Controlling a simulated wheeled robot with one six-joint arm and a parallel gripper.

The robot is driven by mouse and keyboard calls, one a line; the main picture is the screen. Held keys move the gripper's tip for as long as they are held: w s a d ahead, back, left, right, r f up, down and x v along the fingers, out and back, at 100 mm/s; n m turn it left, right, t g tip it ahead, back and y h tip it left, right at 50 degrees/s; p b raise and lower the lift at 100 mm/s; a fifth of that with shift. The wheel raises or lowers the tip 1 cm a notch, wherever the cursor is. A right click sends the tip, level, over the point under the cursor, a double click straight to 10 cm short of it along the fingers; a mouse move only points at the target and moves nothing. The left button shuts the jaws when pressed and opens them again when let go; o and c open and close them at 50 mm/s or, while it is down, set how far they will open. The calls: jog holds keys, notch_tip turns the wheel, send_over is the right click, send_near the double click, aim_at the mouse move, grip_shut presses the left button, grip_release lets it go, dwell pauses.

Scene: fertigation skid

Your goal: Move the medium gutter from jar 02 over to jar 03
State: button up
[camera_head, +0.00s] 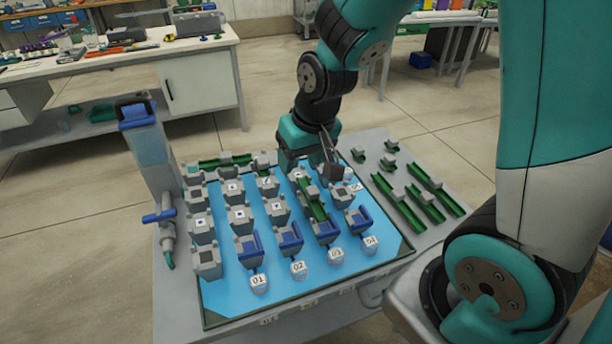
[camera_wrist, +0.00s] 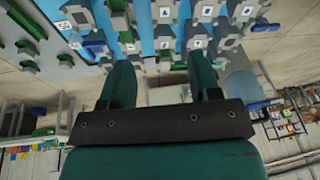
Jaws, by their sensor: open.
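Jar 02 (camera_head: 299,269) and jar 03 (camera_head: 335,256) are small pale labelled jars along the front of the blue board. A green gutter (camera_head: 317,206) lies in the column that runs down toward jar 03, between grey blocks; I cannot tell for sure that it is the medium one. No gutter shows directly behind jar 02. My gripper (camera_head: 330,165) is above the back right of the board, apart from that gutter. In the wrist view my gripper (camera_wrist: 162,75) has its two fingers spread with nothing between them.
Several spare green gutters (camera_head: 427,205) lie on the grey right side. Another gutter (camera_head: 225,160) lies at the back left. Grey blocks and blue-sided pieces (camera_head: 290,238) crowd the board. Jar 01 (camera_head: 259,283) and jar 04 (camera_head: 371,244) stand at the ends.

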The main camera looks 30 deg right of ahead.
jog(key=s+a+r+n+g+y, duration=0.1)
jog(key=s+a+r+n, duration=0.3)
jog(key=s, duration=0.4)
jog(key=s+a+r+n+g+y, duration=0.2)
jog(key=s+a+r, duration=0.4)
jog(key=s, duration=0.3)
jog(key=shift+a+r+n, duration=0.3)
jog(key=shift+a+n, duration=0.15)
jog(key=shift+n, duration=0.45)
